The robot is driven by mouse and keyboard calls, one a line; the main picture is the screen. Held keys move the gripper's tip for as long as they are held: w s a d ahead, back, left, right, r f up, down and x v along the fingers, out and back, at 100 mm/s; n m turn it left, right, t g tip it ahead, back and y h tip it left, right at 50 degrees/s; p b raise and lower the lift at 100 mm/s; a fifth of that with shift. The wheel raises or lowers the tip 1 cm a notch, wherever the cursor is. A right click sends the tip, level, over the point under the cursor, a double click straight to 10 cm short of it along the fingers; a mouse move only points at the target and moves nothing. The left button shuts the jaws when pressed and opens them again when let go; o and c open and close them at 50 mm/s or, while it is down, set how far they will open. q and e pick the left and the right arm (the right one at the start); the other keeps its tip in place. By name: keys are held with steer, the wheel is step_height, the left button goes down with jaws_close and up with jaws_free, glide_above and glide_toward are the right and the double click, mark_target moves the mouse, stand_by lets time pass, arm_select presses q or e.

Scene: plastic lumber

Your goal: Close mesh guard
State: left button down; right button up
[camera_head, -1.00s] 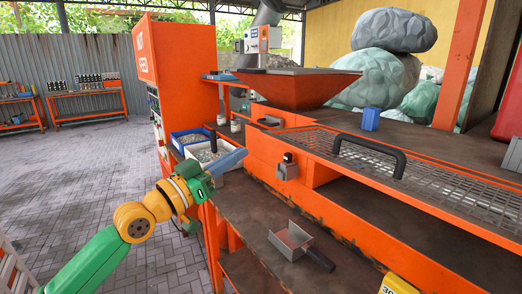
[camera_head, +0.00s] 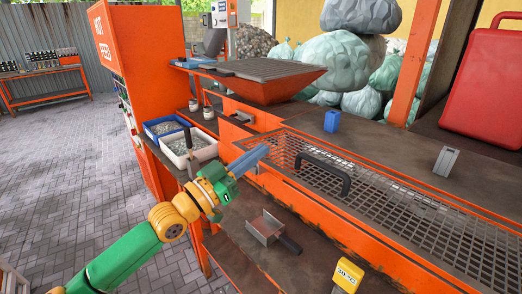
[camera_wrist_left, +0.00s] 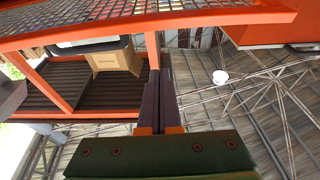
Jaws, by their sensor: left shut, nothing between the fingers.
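The mesh guard (camera_head: 400,210) is a grey metal grid in an orange frame with a black bar handle (camera_head: 322,170). In the head view it looks roughly flat along the orange machine; I cannot tell whether it is fully down. My left gripper (camera_head: 264,149) is shut and empty, its blue-grey fingers pointing up and right in front of the guard's left end. Whether they touch the frame is unclear. In the left wrist view, orange-framed mesh (camera_wrist_left: 150,12) crosses the top, beyond the closed dark fingers (camera_wrist_left: 160,75). My right gripper is not in view.
An orange hopper (camera_head: 265,88) stands behind the guard's left end. A metal scoop (camera_head: 266,226) lies on the lower shelf near a yellow block (camera_head: 348,274). Bins (camera_head: 190,150) stand left of the gripper. A red case (camera_head: 485,85) stands at the back right.

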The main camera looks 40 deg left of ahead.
arm_select(q)
steer(key=f, duration=0.1)
steer(key=w+f, duration=0.1)
steer(key=f, duration=0.1)
steer(key=shift+w+f+p, duration=0.2)
steer(key=shift+f+p, duration=0.1)
steer(key=shift+p, duration=0.1)
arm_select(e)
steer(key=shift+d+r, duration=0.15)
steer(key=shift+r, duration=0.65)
arm_select(q)
steer(key=shift+f, duration=0.1)
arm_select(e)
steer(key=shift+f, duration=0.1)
